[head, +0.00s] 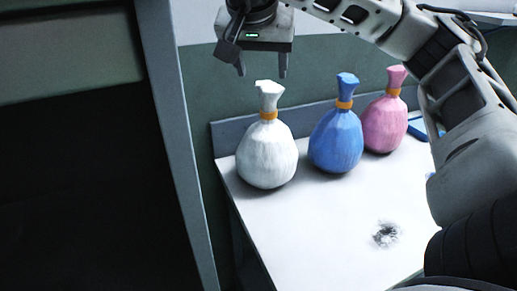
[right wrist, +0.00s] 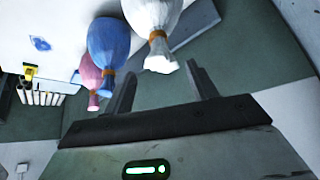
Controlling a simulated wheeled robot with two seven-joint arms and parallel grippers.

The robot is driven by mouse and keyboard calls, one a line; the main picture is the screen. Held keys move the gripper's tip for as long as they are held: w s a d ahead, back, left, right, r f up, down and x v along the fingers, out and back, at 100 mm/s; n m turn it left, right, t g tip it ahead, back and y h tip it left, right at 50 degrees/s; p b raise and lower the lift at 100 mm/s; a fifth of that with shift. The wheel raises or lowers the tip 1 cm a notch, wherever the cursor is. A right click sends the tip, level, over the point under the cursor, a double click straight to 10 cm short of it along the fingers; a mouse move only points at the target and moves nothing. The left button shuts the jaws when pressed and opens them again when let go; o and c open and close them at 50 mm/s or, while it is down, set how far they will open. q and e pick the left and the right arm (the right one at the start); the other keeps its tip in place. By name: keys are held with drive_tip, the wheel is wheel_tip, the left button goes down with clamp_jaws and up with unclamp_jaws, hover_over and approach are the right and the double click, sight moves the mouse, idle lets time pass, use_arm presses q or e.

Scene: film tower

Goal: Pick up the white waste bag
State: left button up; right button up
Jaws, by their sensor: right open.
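The white waste bag (head: 267,155) stands upright at the left end of a white table, tied with an orange band below its flared top. My right gripper (head: 262,68) is open and empty, fingers pointing down, just above the top of the white bag and apart from it. In the right wrist view the white bag (right wrist: 154,20) shows near the top, its tied neck beyond the gap between the two fingers (right wrist: 160,88). The left gripper is in neither view.
A blue bag (head: 337,138) and a pink bag (head: 385,122) stand right of the white one on the white table (head: 310,225). A dark smudge (head: 386,235) marks the tabletop. A low grey ledge runs behind the bags. A grey upright panel edge (head: 177,130) stands at the left.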

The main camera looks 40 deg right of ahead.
sight(268, 104)
drive_tip(key=b+x, duration=0.1)
drive_tip(key=x, duration=0.2)
drive_tip(key=b+x, duration=0.1)
drive_tip(key=x, duration=0.1)
drive_tip(key=b+x, duration=0.2)
drive_tip(key=x, duration=0.1)
drive_tip(key=shift+s+f, duration=0.2)
drive_tip(key=shift+f, duration=0.25)
drive_tip(key=shift+x, duration=2.9)
drive_tip(key=shift+d+r, duration=0.1)
drive_tip(key=shift+r, duration=0.05)
clamp_jaws()
